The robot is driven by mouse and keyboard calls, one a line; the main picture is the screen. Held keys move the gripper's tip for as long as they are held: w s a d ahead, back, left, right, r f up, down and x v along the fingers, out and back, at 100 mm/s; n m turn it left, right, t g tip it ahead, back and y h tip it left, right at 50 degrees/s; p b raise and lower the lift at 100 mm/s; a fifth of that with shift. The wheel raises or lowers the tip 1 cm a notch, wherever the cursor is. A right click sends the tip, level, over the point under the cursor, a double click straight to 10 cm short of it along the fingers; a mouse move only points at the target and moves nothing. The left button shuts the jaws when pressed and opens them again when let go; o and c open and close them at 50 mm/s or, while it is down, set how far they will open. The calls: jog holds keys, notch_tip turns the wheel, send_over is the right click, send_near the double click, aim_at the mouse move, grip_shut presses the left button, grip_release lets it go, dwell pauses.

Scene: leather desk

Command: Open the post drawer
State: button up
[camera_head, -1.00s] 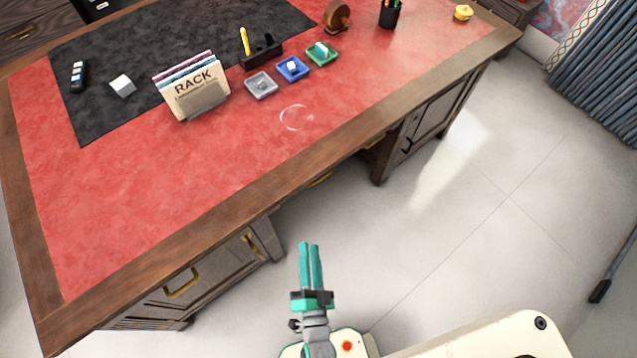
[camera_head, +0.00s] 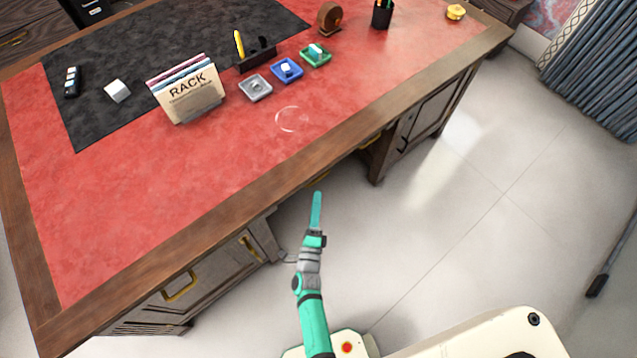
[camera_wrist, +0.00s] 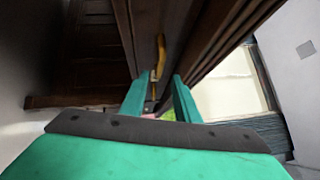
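The desk (camera_head: 215,215) has drawer fronts under its edge, and I cannot tell which one is the post drawer. In the wrist view, a brass handle (camera_wrist: 160,56) on a dark wooden front lies ahead, in line with the gap between my fingers (camera_wrist: 160,92). The fingers are apart and appear empty. The handle looks beyond the fingertips, not held. The desk overhang hides most of that front in the head view.
The left pedestal carries more brass handles (camera_head: 180,287). The right pedestal (camera_head: 425,115) stands beyond the knee space. On the red top are a letter rack (camera_head: 190,100) and small trays (camera_head: 287,70).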

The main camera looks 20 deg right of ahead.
jog(key=f+x, duration=0.1)
jog(key=x, duration=0.5)
jog(key=shift+w+d+r, duration=0.25)
jog(key=shift+d+r, duration=0.15)
jog(key=shift+r, duration=0.15)
jog(key=shift+a, duration=0.25)
grip_shut()
